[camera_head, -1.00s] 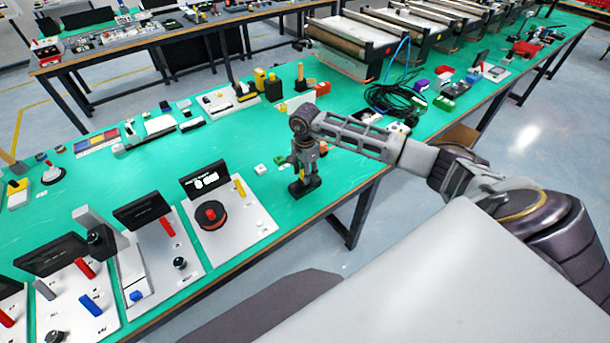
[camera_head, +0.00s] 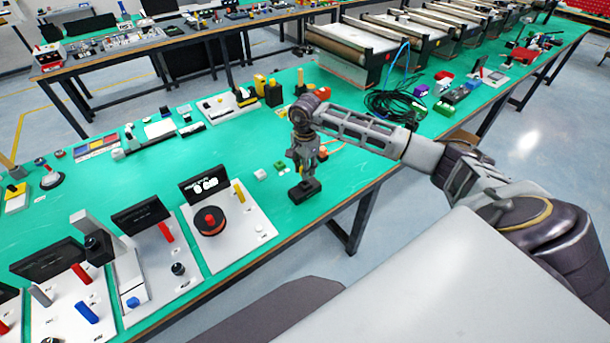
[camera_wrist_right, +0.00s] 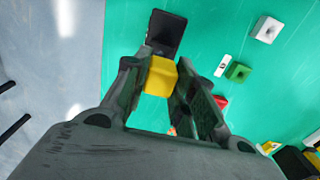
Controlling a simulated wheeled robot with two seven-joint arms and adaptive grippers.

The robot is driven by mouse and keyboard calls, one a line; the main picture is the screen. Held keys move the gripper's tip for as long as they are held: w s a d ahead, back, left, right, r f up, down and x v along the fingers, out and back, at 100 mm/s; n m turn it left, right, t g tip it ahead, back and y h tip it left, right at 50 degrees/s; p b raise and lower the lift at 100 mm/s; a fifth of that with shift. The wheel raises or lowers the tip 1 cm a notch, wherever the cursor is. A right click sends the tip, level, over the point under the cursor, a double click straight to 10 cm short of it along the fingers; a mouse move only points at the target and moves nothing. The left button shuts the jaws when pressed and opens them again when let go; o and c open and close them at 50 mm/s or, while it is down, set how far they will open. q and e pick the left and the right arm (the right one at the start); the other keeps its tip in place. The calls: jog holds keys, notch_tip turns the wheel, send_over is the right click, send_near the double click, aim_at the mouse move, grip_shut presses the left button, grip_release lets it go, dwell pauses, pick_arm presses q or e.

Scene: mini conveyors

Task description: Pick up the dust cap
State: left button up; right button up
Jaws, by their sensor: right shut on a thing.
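My right gripper (camera_head: 302,170) is above the near edge of the green bench, its fingers pointing down. In the right wrist view the right gripper (camera_wrist_right: 172,85) is shut on a small yellow block, which looks like the dust cap (camera_wrist_right: 161,76). A black block (camera_head: 304,191) lies on the bench right below the gripper; it also shows in the wrist view (camera_wrist_right: 165,31) just beyond the yellow piece. I cannot tell whether the yellow piece still touches it. The yellow piece is hard to make out in the head view. My left gripper is not in view.
A white cube (camera_head: 260,174) and a small green block (camera_head: 280,164) lie left of the gripper. A panel with a red-topped black knob (camera_head: 209,220) stands further left. A coiled dark cable (camera_head: 392,103) lies to the right. The bench's front edge is close by.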

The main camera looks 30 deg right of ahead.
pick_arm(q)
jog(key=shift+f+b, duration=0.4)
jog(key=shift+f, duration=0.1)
pick_arm(e)
jog(key=shift+r, duration=2.9)
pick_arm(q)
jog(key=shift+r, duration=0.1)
pick_arm(e)
jog(key=shift+s, duration=0.1)
